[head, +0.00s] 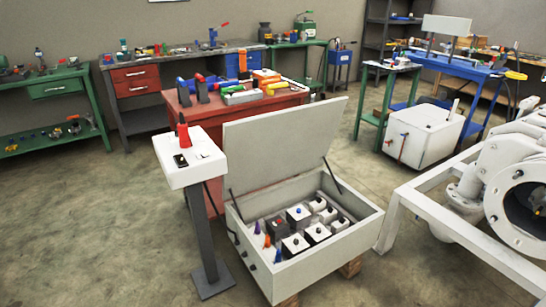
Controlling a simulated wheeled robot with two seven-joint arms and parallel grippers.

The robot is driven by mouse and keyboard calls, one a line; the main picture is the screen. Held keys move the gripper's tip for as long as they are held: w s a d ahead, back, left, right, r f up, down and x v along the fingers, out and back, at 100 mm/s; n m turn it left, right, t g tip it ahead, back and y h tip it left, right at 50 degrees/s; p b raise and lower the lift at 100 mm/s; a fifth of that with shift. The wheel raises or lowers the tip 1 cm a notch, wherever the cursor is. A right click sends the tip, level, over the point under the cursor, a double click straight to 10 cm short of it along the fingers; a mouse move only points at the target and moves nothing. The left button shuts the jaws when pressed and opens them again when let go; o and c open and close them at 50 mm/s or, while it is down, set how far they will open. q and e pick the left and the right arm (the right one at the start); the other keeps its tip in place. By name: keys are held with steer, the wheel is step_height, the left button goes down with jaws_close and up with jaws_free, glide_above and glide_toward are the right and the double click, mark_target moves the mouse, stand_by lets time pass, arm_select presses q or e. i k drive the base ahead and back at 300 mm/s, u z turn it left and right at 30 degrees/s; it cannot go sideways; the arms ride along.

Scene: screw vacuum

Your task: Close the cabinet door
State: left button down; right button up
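The white cabinet (352,240) lies low on wooden blocks in the middle of the head view, its opening facing up. Its door (285,143) is a flat grey-white lid hinged along the far edge. The door stands open, raised and leaning back, with a dark strut at each side. Inside are several black-and-white blocks with knobs, and orange, blue and purple parts near the left wall. Neither my left nor my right gripper is in view.
A white pedestal (189,160) with a red-handled tool stands left of the cabinet. A red workbench (200,112) with tools is behind the door. White framed machinery (465,220) stands close on the right. The floor at front left is clear.

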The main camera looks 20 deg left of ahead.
mark_target(261, 151)
steer(key=u, duration=2)
steer(key=i, duration=3.55)
steer(key=z, duration=3.35)
steer(key=i, duration=0.5)
steer(key=u, duration=0.35)
steer(key=k, duration=1.1)
steer(key=u, duration=1.45)
steer(key=i, duration=0.25)
steer(key=u, duration=0.05)
